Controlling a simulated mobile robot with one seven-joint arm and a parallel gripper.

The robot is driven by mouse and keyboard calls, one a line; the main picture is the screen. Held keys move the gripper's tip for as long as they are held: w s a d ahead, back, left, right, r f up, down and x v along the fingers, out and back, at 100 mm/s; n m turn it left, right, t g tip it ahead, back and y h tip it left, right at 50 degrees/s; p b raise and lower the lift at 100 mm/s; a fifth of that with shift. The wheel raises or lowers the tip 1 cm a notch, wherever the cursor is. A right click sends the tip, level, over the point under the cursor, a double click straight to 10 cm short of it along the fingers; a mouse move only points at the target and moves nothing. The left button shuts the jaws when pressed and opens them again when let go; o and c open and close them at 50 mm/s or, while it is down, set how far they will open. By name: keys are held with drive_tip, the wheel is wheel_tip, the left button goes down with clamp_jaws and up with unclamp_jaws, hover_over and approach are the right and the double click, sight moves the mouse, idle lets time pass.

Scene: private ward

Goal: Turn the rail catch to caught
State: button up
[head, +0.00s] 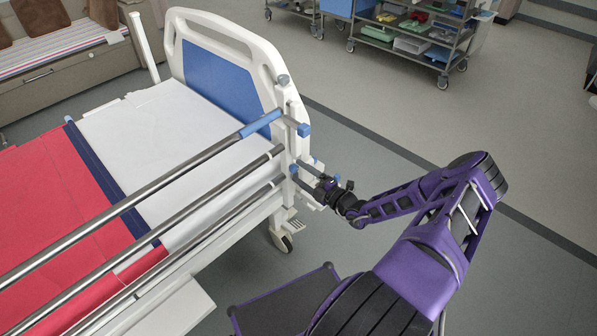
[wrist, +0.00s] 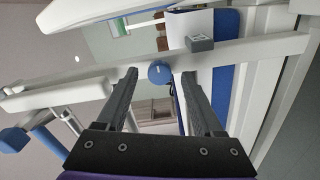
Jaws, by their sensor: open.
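The rail catch looks to be the round blue knob (wrist: 160,73) on a pale bar, ahead in the wrist view. I cannot tell from its face whether it is caught or free. My gripper (wrist: 158,84) is open and empty, with one finger to each side of the knob in the picture. Whether the fingers reach around it or stop short of it I cannot tell. In the head view my gripper (head: 306,176) is at the head end of the bed's side rail (head: 155,196), beside the rail post. The catch is mostly hidden there.
The bed (head: 150,125) has a white headboard (head: 262,58), a white sheet and a red cover. A grey block (wrist: 200,43) sits on the bar near the knob. A supply trolley (head: 420,35) stands at the back. Floor to the right is clear.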

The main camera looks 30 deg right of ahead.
drive_tip(key=p+v, duration=0.1)
drive_tip(key=v, duration=1.5)
drive_tip(key=shift+r, duration=0.1)
